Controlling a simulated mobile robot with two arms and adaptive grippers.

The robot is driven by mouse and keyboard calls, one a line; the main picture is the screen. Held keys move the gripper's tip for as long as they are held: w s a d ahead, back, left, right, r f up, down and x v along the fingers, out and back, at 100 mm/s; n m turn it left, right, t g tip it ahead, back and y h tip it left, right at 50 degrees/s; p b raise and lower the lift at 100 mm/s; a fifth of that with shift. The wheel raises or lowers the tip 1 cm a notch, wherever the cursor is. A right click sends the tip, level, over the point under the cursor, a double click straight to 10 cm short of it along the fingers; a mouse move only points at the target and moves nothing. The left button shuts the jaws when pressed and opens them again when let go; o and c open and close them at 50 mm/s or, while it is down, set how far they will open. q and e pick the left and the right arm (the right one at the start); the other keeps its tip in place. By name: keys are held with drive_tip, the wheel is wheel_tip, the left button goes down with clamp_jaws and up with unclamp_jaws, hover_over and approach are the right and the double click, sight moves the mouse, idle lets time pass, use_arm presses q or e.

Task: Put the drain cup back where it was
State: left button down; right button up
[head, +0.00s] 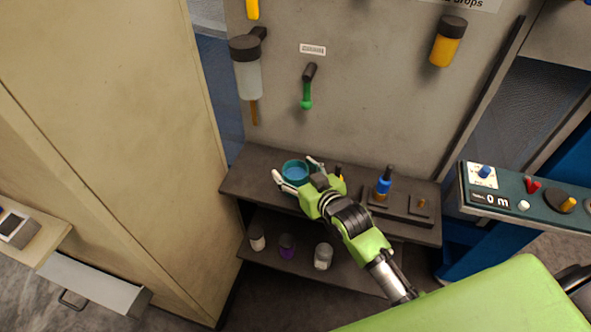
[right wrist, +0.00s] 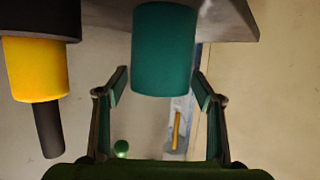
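The teal drain cup (head: 295,168) stands upright on the dark upper shelf (head: 245,182), near its left part. My right gripper (head: 294,171) reaches in from the lower right, with one finger on each side of the cup. In the right wrist view the cup (right wrist: 164,55) is between the two fingertips (right wrist: 160,75). The fingers are apart, and a narrow gap seems to show beside the cup, so I see no firm grip. My left gripper is out of view.
A yellow and black item (right wrist: 38,70) stands close beside the gripper. Small jars (head: 323,256) stand on the lower shelf.

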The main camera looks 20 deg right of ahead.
drive_tip(key=shift+r, duration=0.25)
drive_tip(key=shift+s+d, duration=0.1)
drive_tip(key=shift+s, duration=0.25)
drive_tip(key=v, duration=1.1)
drive_tip(key=shift+b, duration=0.4)
drive_tip(key=shift+s, duration=0.1)
